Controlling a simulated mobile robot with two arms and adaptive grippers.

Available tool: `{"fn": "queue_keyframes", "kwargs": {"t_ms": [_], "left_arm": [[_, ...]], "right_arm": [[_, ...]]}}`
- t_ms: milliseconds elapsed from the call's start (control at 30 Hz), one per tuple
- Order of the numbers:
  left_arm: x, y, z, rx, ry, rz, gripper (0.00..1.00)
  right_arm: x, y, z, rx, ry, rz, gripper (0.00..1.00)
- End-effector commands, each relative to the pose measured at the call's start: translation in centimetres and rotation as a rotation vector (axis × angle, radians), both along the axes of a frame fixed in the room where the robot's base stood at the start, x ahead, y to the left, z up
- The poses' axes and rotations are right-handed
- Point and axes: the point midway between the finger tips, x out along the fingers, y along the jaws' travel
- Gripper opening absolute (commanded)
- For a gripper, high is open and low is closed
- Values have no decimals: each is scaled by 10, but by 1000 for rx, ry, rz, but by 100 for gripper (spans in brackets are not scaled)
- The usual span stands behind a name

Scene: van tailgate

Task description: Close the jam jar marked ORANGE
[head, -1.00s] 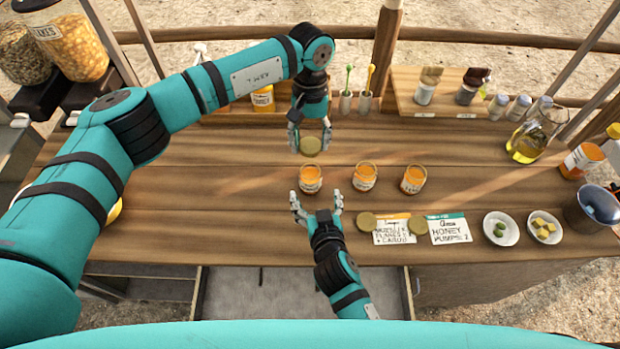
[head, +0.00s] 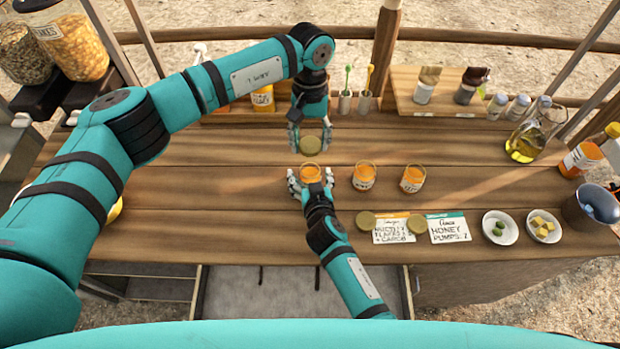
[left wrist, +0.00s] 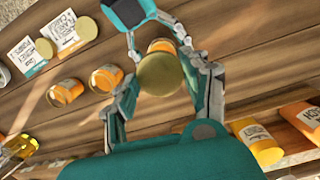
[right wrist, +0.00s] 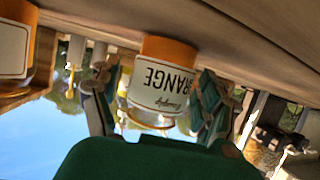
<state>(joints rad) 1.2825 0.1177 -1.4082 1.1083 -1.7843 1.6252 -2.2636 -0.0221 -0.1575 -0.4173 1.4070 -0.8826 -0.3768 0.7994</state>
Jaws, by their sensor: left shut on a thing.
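The jam jar marked ORANGE (head: 311,173) stands open on the wooden counter, the leftmost of three orange-filled jars. Its label reads ORANGE, upside down, in the right wrist view (right wrist: 160,88). My right gripper (head: 311,180) is open, with its fingers on either side of this jar and gaps between fingers and glass in the right wrist view. My left gripper (head: 310,140) is shut on a round gold lid (head: 310,146), held just behind and apparently above the jar. The lid also shows in the left wrist view (left wrist: 160,75), partly covering the jar.
Two other open jars (head: 364,177) (head: 412,179) stand to the right. Two gold lids (head: 366,222) (head: 417,223) lie by the cards (head: 448,228) in front. Small white bowls (head: 500,229) are at the right. The counter left of the jar is clear.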

Motion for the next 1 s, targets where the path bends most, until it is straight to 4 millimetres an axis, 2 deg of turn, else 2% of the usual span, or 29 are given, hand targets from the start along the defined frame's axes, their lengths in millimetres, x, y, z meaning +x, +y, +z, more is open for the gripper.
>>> {"fn": "queue_keyframes", "kwargs": {"t_ms": [67,567,767,1000], "left_arm": [[0,0,0,0,0,0,36],[0,0,0,0,0,0,36],[0,0,-5,1,2,0,36],[-2,0,-39,6,4,1,36]], "right_arm": [[0,0,0,0,0,0,65],[0,0,0,0,0,0,0],[0,0,0,0,0,0,0],[0,0,0,0,0,0,0]]}}
